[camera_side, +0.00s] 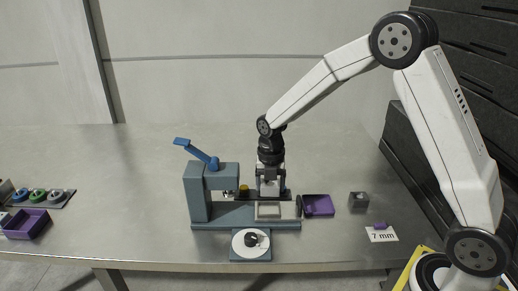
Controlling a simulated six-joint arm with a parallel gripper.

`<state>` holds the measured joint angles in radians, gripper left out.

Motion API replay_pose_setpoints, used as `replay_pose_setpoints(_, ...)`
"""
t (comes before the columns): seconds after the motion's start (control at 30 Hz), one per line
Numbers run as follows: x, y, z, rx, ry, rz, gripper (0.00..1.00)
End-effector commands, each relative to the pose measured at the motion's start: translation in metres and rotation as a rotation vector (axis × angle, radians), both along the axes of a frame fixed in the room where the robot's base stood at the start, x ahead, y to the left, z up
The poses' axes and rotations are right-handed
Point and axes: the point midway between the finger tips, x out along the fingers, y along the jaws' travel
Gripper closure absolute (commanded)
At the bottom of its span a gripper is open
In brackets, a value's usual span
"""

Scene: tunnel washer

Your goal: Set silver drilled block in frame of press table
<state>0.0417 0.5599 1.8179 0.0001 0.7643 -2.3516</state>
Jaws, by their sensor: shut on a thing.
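The blue-grey press (208,185) stands in the middle of the table, with a blue lever on top. Its table carries a pale rectangular frame (268,210) towards the right end. My gripper (270,189) points straight down just behind and above this frame, to the right of the press column. It is shut on a small silvery piece, apparently the silver drilled block. The piece blends with the fingers, and its holes cannot be made out. Whether it touches the frame or the dark bar behind it cannot be told.
A purple tray (319,205) sits close right of the press. Further right are a dark grey cube (358,200) and a "7 mm" card (381,233). A white dial (251,244) is at the front. A purple bin (25,224) and coloured rings (38,196) lie far left. The left-centre table is clear.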

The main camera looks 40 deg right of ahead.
Motion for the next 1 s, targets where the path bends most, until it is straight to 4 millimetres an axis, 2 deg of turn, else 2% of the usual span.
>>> replay_pose_setpoints(0.57,0.002,0.001,-0.005,0.0,-0.001,0.048,0.94)
replay_pose_setpoints(1.0,0.002,0.001,-0.03,-0.001,0.001,0.046,0.94)
